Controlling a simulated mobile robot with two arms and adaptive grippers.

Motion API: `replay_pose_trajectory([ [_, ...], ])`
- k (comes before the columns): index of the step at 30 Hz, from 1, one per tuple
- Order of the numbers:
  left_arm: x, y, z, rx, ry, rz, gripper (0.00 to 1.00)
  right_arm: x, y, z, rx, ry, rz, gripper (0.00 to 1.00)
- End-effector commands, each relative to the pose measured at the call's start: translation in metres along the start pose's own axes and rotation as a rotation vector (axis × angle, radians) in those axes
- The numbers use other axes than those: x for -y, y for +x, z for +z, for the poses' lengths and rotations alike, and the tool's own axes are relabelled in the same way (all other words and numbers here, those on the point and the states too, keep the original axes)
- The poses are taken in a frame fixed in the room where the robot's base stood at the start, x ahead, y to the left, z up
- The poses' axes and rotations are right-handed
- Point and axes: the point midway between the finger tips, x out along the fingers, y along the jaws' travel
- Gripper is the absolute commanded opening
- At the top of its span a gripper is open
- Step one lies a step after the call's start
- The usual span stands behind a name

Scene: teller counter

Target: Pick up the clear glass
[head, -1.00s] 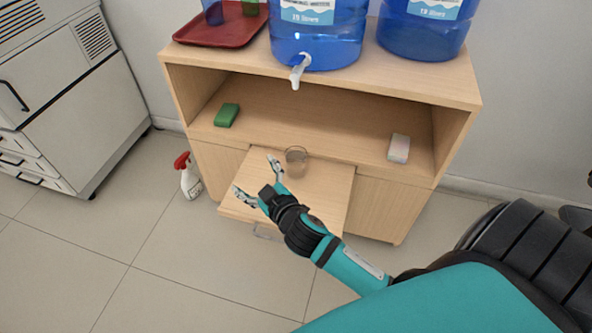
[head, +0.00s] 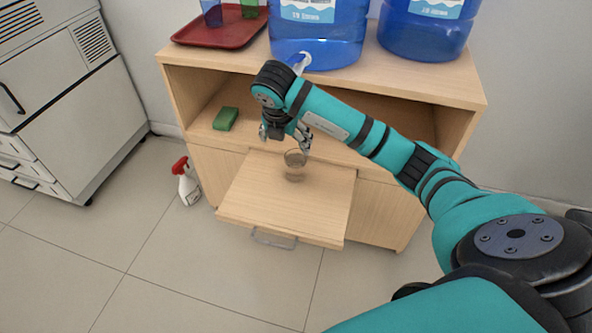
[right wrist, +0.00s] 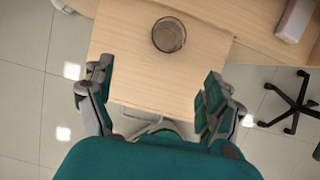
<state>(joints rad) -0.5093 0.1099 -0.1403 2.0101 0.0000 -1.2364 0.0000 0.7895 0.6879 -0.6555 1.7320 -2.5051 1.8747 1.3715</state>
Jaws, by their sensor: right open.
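The clear glass (head: 295,160) stands on the pulled-out wooden board, near the cabinet's front. In the right wrist view the glass (right wrist: 169,35) shows from above, beyond the fingertips and between their lines. My right gripper (head: 285,136) is open and empty, pointing down just above and behind the glass in the head view; its two fingers also show spread wide in the right wrist view (right wrist: 157,88). The gripper is not touching the glass as far as I can see. My left gripper is not in view.
The pull-out board (head: 262,205) has clear room around the glass. A green sponge (head: 226,118) lies on the open shelf. Blue water jugs (head: 318,38) with a tap and a red tray (head: 218,32) stand on top. A spray bottle (head: 188,184) stands on the floor.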

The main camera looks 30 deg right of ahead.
Motion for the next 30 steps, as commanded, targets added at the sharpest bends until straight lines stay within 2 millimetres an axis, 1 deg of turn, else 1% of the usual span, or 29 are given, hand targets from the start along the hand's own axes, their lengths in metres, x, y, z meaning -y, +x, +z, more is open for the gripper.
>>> replay_pose_trajectory([
  [1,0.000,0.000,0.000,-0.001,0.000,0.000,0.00,0.006,0.000,0.006,0.020,0.018,-0.026,0.88],
  [2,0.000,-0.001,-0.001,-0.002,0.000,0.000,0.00,0.008,0.002,0.008,0.026,0.025,-0.037,0.88],
  [5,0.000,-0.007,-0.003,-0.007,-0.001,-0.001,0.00,0.011,0.016,0.011,0.033,0.033,-0.051,0.88],
  [12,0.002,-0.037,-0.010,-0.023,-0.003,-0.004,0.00,0.013,0.069,0.010,0.029,0.031,-0.049,0.88],
  [15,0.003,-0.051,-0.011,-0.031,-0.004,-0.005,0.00,0.013,0.090,0.011,0.029,0.029,-0.046,0.88],
  [18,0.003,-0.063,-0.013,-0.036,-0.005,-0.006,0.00,0.014,0.106,0.012,0.030,0.030,-0.046,0.88],
  [21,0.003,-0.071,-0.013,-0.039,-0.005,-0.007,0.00,0.014,0.115,0.013,0.031,0.029,-0.044,0.88],
  [26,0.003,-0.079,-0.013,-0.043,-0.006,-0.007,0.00,0.013,0.124,0.013,0.030,0.029,-0.043,0.88],
  [30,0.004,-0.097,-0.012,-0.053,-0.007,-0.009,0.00,0.012,0.145,0.015,0.029,0.030,-0.044,0.88],
])
